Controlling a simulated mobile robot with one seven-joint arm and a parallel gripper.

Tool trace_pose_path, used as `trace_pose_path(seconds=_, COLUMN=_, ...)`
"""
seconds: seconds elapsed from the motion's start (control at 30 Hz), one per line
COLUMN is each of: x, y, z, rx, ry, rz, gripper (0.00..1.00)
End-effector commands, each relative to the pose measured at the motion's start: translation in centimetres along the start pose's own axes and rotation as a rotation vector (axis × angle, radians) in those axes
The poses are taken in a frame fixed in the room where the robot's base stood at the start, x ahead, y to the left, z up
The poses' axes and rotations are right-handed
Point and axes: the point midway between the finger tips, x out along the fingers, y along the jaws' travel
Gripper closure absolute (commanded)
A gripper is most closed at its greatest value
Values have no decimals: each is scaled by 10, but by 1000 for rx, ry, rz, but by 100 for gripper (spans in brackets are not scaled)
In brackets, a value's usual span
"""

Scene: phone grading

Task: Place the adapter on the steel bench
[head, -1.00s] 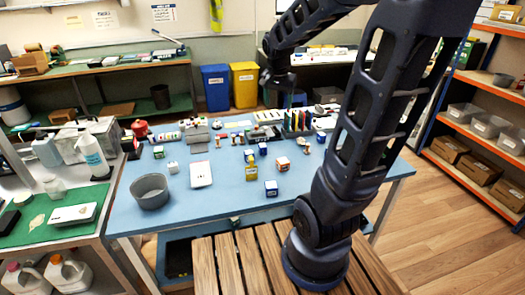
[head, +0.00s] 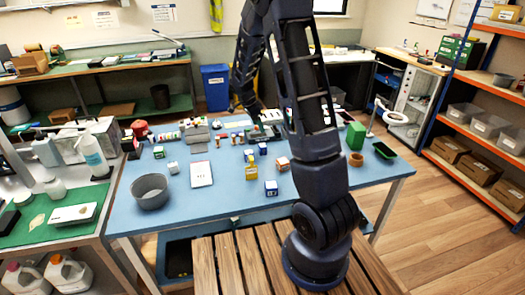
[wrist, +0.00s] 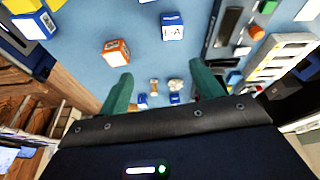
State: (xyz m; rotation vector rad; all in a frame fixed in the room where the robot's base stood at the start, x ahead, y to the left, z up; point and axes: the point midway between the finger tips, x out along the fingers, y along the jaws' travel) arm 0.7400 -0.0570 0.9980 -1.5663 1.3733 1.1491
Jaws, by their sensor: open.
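I cannot pick out the adapter for certain; a small white block (head: 173,168) on the blue-topped table (head: 225,200) may be it. Which surface is the steel bench is also unclear; the metal-framed bench with a green mat (head: 30,238) at the left is one candidate. In the wrist view my gripper (wrist: 163,92) is open, its two teal fingers apart with nothing held. It is above the blue table; small wooden-handled pieces (wrist: 154,86) show beyond and between the fingertips. In the head view my forearm hangs over the table's back and the fingers cannot be made out.
A grey round bin (head: 151,192), a white card (head: 201,174), a blue-white box (head: 271,188) and an orange-white cube (head: 282,164) stand on the table. The front strip is mostly clear.

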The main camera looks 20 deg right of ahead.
Motion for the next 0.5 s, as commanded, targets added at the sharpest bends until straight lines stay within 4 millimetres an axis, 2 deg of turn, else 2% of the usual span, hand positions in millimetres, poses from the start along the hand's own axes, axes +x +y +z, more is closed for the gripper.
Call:
trace_pose_path(seconds=0.03, x=13, y=-8, z=6, rx=25, ry=14, rz=11, gripper=35)
trace_pose_path(seconds=0.2, x=41, y=-24, z=17, rx=108, ry=48, rz=25, gripper=35)
trace_pose_path(seconds=0.5, x=61, y=-32, z=22, rx=151, ry=65, rz=30, gripper=35)
